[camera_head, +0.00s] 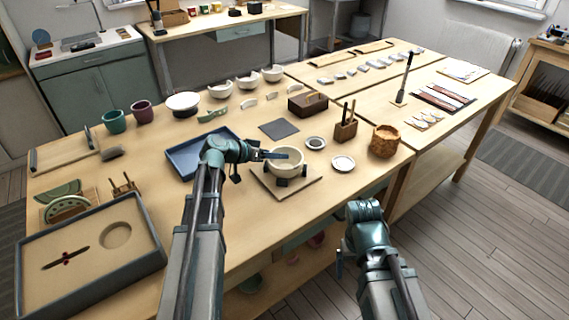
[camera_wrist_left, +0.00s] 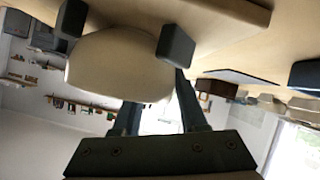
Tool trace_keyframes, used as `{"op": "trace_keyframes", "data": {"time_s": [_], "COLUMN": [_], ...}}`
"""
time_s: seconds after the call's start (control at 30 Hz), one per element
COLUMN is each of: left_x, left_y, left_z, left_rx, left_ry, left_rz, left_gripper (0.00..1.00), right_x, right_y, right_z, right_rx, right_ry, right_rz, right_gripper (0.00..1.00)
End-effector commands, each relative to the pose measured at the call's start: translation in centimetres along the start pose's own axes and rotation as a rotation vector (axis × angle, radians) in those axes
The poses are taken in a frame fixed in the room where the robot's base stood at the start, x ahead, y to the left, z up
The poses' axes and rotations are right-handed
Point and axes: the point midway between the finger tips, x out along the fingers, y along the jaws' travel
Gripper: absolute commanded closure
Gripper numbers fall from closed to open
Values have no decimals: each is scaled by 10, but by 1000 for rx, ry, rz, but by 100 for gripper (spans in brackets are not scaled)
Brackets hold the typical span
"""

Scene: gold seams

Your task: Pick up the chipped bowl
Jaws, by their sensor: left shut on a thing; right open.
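My left gripper (camera_head: 284,154) is shut on the bowl's near-left rim. I cannot make out a chip from here. The bowl appears still between the blocks. My right gripper (camera_head: 342,262) is open and empty, low in front of the table, away from the bowl.
A blue tray (camera_head: 185,160) lies left of the bowl. Small dishes (camera_head: 343,163), a wooden tool block (camera_head: 346,130) and a wooden pot (camera_head: 384,141) stand right. Several cream bowls (camera_head: 248,81) line the back. A grey-rimmed tray (camera_head: 150,262) lies front left.

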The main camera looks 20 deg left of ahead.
Motion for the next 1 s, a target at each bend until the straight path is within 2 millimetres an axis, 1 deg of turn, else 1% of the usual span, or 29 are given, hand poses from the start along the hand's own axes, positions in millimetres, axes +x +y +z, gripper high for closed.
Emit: {"op": "trace_keyframes", "data": {"time_s": [0.17,0.27,0.47,0.6,0.67,0.7,1.0], "left_x": [-1,-3,-12,-20,-16,-15,-4], "left_y": [0,2,8,14,29,39,107], "left_z": [-1,-5,-20,-36,-25,-23,-10], "left_rx": [0,0,0,0,2,2,3], "left_ry": [-1,0,0,0,-1,-2,-1], "left_rz": [-1,0,0,0,3,3,3], "left_gripper": [100,100,100,100,100,100,100], "right_x": [-1,-6,-24,-43,-38,-38,-45], "right_y": [0,0,2,4,4,4,4], "right_z": [0,0,1,2,2,2,3], "right_rx": [0,0,0,0,0,0,0], "right_ry": [0,0,0,0,0,0,0], "right_rz": [0,0,0,0,0,0,0], "right_gripper": [9,9,9,9,9,9,9]}}
